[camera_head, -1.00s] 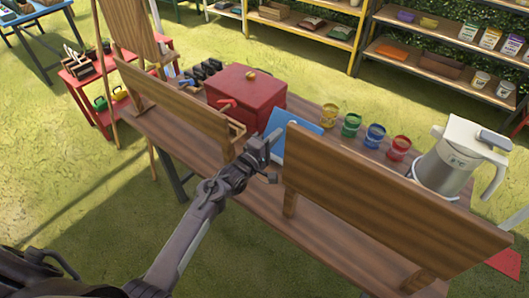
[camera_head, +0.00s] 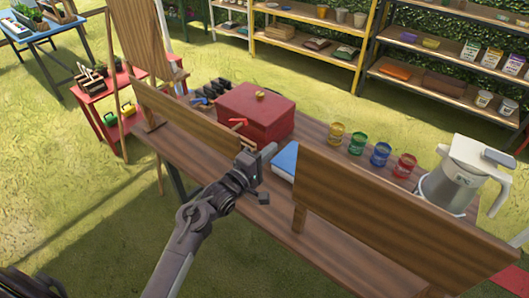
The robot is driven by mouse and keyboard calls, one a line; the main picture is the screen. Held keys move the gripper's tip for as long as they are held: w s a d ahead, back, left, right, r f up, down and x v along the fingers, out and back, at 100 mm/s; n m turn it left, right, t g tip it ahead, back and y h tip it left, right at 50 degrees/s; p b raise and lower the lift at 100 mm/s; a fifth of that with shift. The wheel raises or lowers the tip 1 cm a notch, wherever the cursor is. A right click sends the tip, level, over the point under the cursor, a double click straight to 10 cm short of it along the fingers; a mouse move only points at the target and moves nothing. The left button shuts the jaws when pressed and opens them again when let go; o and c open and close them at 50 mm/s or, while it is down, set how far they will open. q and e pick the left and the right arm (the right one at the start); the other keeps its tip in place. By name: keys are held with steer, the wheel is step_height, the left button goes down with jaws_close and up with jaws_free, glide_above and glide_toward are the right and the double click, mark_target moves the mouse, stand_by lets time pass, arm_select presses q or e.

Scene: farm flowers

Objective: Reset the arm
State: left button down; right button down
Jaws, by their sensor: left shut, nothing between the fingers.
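My left arm comes in from the bottom left. Its gripper (camera_head: 265,158) is shut and empty, at the gap between two upright wooden boards on a wooden table (camera_head: 264,222). The gripper is beside a blue flat object (camera_head: 284,160) and in front of a red box (camera_head: 256,113); I cannot tell whether it touches anything. My right gripper is not in view.
The left board (camera_head: 190,118) and right board (camera_head: 390,215) flank my arm. Yellow, green, blue and red cups (camera_head: 381,154) and a white-lidded jug (camera_head: 452,180) stand on the table. Shelves (camera_head: 440,75) stand behind; grass lies around.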

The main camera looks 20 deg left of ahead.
arm_select(q)
steer(key=s+a+f+m+g+y, duration=0.1)
steer(key=s+f+m+g+y, duration=0.2)
steer(key=s+m+g, duration=0.8)
steer(key=s+a+f+m+g+y, duration=0.25)
steer(key=s+f+m, duration=0.2)
steer(key=s, duration=1.35)
step_height(320, 180, down, 29)
steer(key=g+b, duration=0.2)
steer(key=b, duration=0.1)
steer(key=s+a+f+y+b, duration=0.1)
steer(key=s+a+f, duration=0.1)
steer(key=s+f, duration=1.8)
step_height(320, 180, down, 3)
steer(key=shift+s+a+f+m+g+b, duration=0.1)
steer(key=shift+s+a+m+g+b, duration=0.25)
steer(key=shift+s+g, duration=0.1)
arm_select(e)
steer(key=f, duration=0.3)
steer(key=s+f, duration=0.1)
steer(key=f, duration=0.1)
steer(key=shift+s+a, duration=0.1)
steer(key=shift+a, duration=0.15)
